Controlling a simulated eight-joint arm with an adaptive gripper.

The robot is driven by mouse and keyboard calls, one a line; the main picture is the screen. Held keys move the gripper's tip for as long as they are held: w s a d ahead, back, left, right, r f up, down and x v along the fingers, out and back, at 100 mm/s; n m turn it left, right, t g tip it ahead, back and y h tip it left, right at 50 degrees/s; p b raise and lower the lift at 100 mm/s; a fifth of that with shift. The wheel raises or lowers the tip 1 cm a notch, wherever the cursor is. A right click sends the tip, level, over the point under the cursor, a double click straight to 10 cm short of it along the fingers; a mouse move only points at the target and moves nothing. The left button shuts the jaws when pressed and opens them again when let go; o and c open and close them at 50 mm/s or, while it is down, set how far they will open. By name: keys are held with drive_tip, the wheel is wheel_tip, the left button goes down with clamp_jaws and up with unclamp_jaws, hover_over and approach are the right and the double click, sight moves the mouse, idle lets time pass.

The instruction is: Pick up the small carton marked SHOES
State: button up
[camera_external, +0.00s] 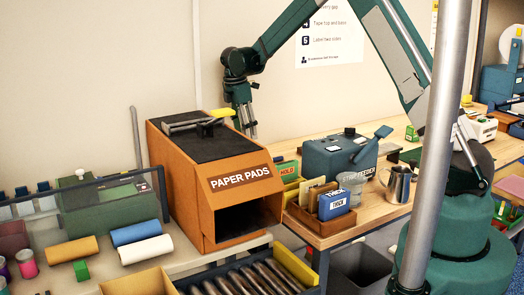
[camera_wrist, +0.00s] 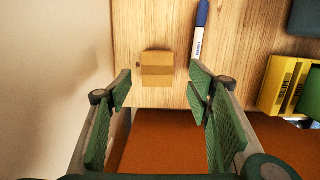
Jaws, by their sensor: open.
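A small tan carton (camera_wrist: 156,69) with a darker band across it lies on the wooden table in the wrist view. No SHOES lettering is readable on the side I see. My gripper (camera_wrist: 160,88) is open and empty, with the carton ahead of the gap between its fingertips. In the external view my gripper (camera_external: 246,124) points down beside the back right of the orange PAPER PADS box (camera_external: 240,182). The carton does not show in the external view, where that box may hide it.
A blue and white marker (camera_wrist: 199,35) lies right of the carton. A yellow holder (camera_wrist: 285,84) stands farther right. A teal machine (camera_external: 338,155) and a card tray (camera_external: 322,222) stand on the wooden table (camera_external: 385,218).

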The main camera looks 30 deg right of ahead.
drive_tip(key=shift+d+f, duration=0.15)
drive_tip(key=shift+f, duration=0.85)
drive_tip(key=shift+w+d+f, duration=0.1)
drive_tip(key=shift+d+f, duration=0.05)
drive_tip(key=shift+f, duration=1.15)
drive_tip(key=shift+w+d+f, duration=0.1)
drive_tip(key=shift+f, duration=1.15)
drive_tip(key=c, duration=1)
